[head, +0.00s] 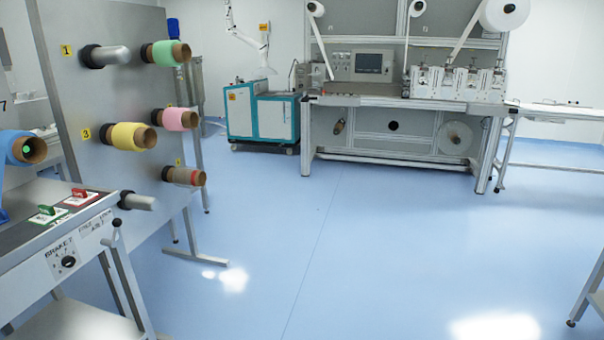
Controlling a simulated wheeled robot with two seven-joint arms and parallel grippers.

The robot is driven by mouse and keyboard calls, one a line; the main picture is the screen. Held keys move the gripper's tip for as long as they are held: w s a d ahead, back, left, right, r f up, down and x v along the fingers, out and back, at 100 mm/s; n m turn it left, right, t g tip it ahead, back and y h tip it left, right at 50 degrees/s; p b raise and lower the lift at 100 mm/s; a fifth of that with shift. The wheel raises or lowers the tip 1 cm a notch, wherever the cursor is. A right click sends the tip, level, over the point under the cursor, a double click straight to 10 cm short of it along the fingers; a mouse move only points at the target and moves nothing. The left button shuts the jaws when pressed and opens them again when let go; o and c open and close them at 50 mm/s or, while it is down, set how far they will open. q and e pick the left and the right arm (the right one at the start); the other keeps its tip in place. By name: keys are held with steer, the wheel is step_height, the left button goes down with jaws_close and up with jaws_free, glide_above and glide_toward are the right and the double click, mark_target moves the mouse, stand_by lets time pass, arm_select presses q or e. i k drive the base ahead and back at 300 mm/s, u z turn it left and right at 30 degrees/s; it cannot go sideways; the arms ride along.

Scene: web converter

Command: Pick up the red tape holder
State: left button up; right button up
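A small red holder (80,194) with a raised red handle sits on the dark top of the metal machine bench at the left. I take it to be the red tape holder. A similar green holder (46,212) sits just to its left, nearer to me. Neither of my grippers shows in the head view.
A metal panel (85,190) behind the bench carries green (163,53), pink (175,119), yellow (133,135) and brown-red (185,176) rolls on sticking-out spindles. A blue roll (14,148) hangs at the left edge. The blue floor (330,250) is clear. A large machine (395,100) stands at the back.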

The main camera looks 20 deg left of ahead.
mark_target(81, 198)
steer(key=u, duration=1.05)
steer(key=i, duration=1.3)
steer(key=u, duration=1.4)
